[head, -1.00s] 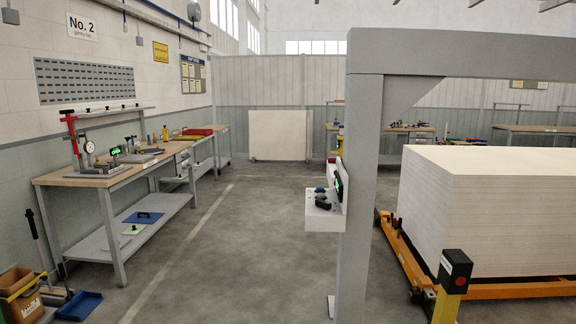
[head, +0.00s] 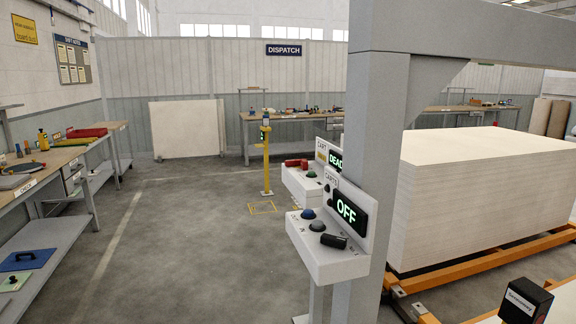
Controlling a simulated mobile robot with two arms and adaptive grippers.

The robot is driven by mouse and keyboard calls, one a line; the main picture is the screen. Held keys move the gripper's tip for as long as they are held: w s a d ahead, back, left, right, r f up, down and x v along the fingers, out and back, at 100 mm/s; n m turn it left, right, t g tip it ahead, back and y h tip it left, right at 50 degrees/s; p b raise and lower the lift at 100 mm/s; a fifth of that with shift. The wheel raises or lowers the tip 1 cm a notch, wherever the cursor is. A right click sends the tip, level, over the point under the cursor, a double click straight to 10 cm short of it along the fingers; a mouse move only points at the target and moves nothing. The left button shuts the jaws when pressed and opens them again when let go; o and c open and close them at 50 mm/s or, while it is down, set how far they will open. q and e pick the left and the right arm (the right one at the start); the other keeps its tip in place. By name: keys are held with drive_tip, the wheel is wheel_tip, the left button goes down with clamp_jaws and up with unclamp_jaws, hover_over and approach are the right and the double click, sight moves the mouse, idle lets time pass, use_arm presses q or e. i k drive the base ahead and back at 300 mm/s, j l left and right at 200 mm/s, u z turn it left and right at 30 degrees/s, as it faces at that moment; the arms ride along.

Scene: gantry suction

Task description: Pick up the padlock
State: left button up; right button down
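I cannot make out a padlock for certain. A small red object (head: 296,163) lies on the rear white control box, too small to tell whether it is a padlock. Neither of my grippers is in the head view.
A grey gantry post (head: 375,130) carries the front control box (head: 330,262), with an OFF display (head: 347,210) and knobs. A white board stack (head: 490,190) stands on an orange frame at right. Workbenches (head: 55,165) line the left wall. The floor (head: 190,230) between is open.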

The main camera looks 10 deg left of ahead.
sight(304, 166)
drive_tip(key=i+j, duration=0.1)
drive_tip(key=j, duration=0.2)
drive_tip(key=i+j, duration=0.15)
drive_tip(key=j, duration=0.2)
drive_tip(key=i+j, duration=0.1)
drive_tip(key=j, duration=0.2)
drive_tip(key=i+j, duration=0.1)
drive_tip(key=j, duration=0.25)
drive_tip(key=i+j+z, duration=0.1)
drive_tip(key=z, duration=0.7)
